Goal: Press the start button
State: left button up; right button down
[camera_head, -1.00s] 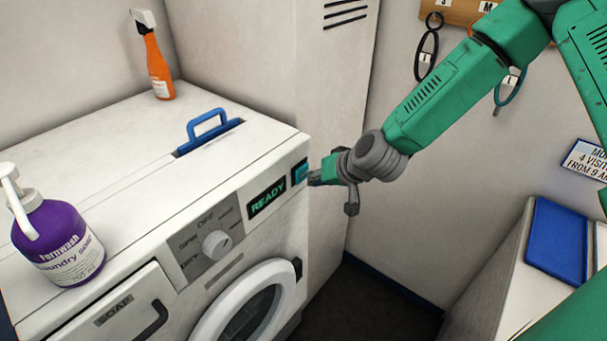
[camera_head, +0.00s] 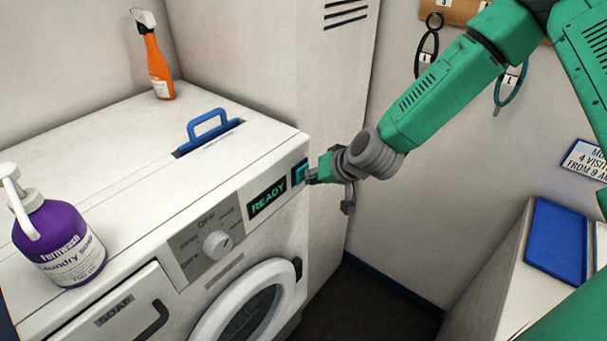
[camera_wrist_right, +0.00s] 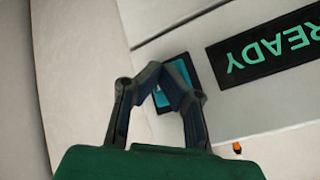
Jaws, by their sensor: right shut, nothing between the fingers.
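The start button (camera_head: 300,172) is a teal square in a dark frame at the right end of the white washing machine's (camera_head: 120,185) front panel. It sits right of the display (camera_head: 267,198), which reads READY. My right gripper (camera_head: 309,177) is shut and empty, with its fingertips at the button's lower right edge. In the wrist view the closed fingertips (camera_wrist_right: 167,70) overlap the button (camera_wrist_right: 178,72) and hide part of it. I cannot tell whether they touch it. My left gripper is not in view.
A purple soap bottle (camera_head: 62,245), an orange spray bottle (camera_head: 158,65) and a blue handle (camera_head: 208,124) are on the machine's top. The dial (camera_head: 217,244) and round door (camera_head: 250,310) are on its front. A counter with a blue folder (camera_head: 557,240) stands at right.

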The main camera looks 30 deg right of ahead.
jog(key=shift+w+a, duration=0.15)
jog(key=shift+w, duration=0.3)
dwell(0.8)
jog(key=shift+s+d, duration=0.35)
jog(key=shift+s, duration=0.5)
jog(key=s, duration=0.1)
jog(key=s+d+p, duration=0.1)
jog(key=s, duration=0.1)
jog(key=s+d, duration=0.1)
jog(key=shift+s, duration=0.3)
dwell(0.6)
jog(key=s+a+f+n+g+h+b, duration=0.1)
jog(key=s+f+g+b, duration=0.3)
jog(key=s+f+b, duration=0.4)
jog(key=s+a+f+n+g+h+b, duration=0.1)
jog(key=s+a+f+n+g+b, duration=0.2)
jog(key=s+f+b, duration=0.5)
jog(key=s+f, duration=1.2)
jog(key=f, duration=0.3)
jog(key=shift+a+f+n+g+h, duration=0.15)
jog(key=shift+n+g+h, duration=0.15)
jog(key=shift+g, duration=0.1)
